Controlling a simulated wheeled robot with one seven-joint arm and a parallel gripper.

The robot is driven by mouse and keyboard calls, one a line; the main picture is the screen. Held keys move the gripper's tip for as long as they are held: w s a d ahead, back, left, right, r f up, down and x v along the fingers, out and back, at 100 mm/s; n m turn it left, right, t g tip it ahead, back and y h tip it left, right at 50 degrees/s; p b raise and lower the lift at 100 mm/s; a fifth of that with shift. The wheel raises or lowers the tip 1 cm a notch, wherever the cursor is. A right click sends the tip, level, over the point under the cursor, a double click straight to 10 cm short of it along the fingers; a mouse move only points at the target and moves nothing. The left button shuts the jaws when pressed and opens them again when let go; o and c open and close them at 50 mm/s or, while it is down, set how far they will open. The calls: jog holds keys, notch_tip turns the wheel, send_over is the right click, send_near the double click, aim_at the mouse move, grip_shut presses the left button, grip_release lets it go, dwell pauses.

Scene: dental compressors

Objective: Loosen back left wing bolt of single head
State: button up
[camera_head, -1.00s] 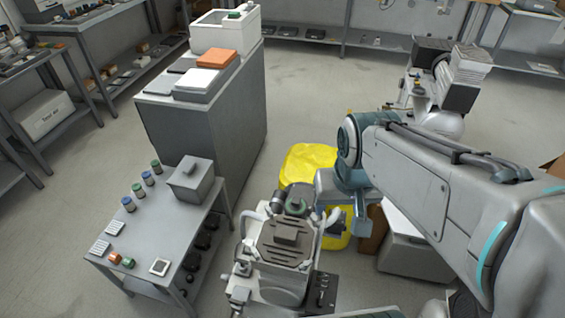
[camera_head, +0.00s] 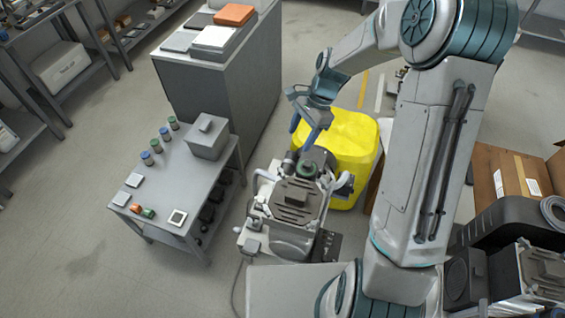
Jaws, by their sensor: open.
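A compressor with one grey ribbed head (camera_head: 297,203) stands in the lower middle, just right of the grey side table. It has pale curved handles or pipes on both sides and a dark round part with a green ring at its back. My gripper (camera_head: 304,132) is open and empty. It points down above the back of this compressor, in front of the yellow bin. I cannot tell whether it touches anything. The wing bolts are too small to make out, and the back left corner is only partly clear.
A yellow bin (camera_head: 345,150) stands close behind the compressor. The grey side table (camera_head: 180,190) holds a grey box (camera_head: 208,137) and several small jars. A tall grey cabinet (camera_head: 235,85) is behind it. Cardboard boxes (camera_head: 510,178) and another machine (camera_head: 540,268) stand at right.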

aim_at(281, 171)
jog(key=x, duration=0.7)
jog(key=p+x, duration=0.1)
jog(key=x, duration=0.6)
jog(key=shift+w+a+f, duration=0.1)
jog(key=shift+w+a, duration=0.05)
jog(key=shift+a, duration=0.15)
jog(key=c, duration=1)
